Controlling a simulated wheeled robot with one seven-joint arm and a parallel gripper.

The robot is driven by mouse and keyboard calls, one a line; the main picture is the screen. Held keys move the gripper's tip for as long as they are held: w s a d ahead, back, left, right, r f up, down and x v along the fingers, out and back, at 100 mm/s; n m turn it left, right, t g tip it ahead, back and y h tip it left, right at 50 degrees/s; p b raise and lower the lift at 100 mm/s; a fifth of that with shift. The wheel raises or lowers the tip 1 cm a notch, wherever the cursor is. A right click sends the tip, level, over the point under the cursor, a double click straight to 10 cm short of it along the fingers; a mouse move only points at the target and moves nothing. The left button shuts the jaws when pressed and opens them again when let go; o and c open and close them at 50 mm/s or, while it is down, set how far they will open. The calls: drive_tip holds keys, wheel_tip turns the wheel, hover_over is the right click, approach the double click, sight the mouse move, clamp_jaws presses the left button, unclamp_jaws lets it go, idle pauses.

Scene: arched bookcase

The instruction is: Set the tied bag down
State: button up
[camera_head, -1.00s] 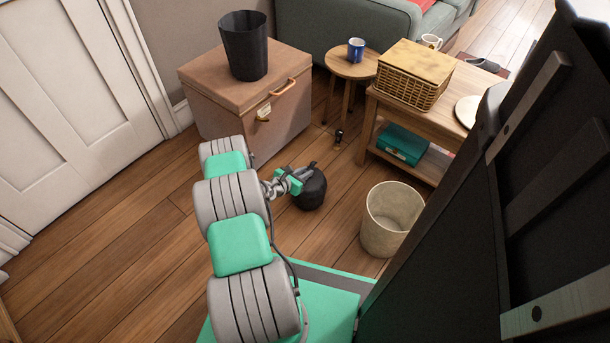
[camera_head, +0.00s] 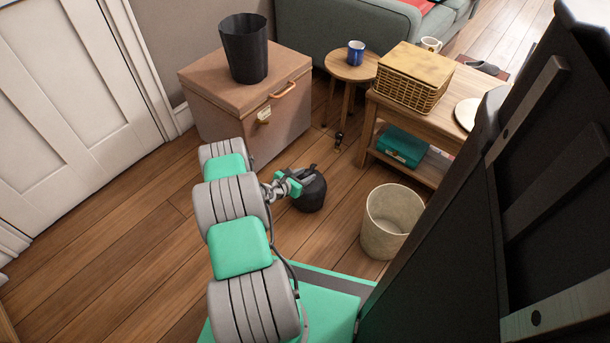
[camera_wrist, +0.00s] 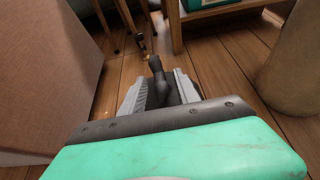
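The black tied bag (camera_head: 310,193) rests upright on the wooden floor, just beyond the end of my arm in the head view. My gripper (camera_head: 299,180) is at its top. In the wrist view, the bag's dark knotted neck (camera_wrist: 157,75) stands between the two grey ridged fingers of my gripper (camera_wrist: 161,90). The fingers are apart, with a dark gap beside the neck on the right. The bag's lower body is mostly hidden by the gripper in the wrist view.
A cream bin (camera_head: 391,222) stands right of the bag. A brown chest (camera_head: 250,108) with a black bin (camera_head: 245,48) on it is behind. A wooden table (camera_head: 407,108) and round stool (camera_head: 352,66) stand at the back right. A small dark object (camera_head: 339,140) lies on the floor. Floor to the left is clear.

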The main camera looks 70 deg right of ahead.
drive_tip(key=w+a+r+m+t+y+p, duration=0.5)
drive_tip(key=w+a+r+m, duration=0.5)
drive_tip(key=w+a+r, duration=1.75)
drive_tip(key=a+r+m+t+y+b, duration=0.1)
drive_tip(key=a+r+y, duration=0.15)
drive_tip(key=a, duration=0.55)
drive_tip(key=a+r+m+t+y, duration=0.1)
drive_tip(key=a+r, duration=0.3)
drive_tip(key=a, duration=0.4)
drive_tip(key=s+a+r+y, duration=0.1)
drive_tip(key=s+a+r, duration=0.2)
drive_tip(key=a, duration=0.4)
drive_tip(key=s+a+r+m+y, duration=0.1)
drive_tip(key=s+a+r+y, duration=0.1)
drive_tip(key=s+a, duration=0.4)
drive_tip(key=shift+a+r, duration=0.45)
drive_tip(key=shift+a, duration=0.45)
drive_tip(key=shift+s, duration=0.1)
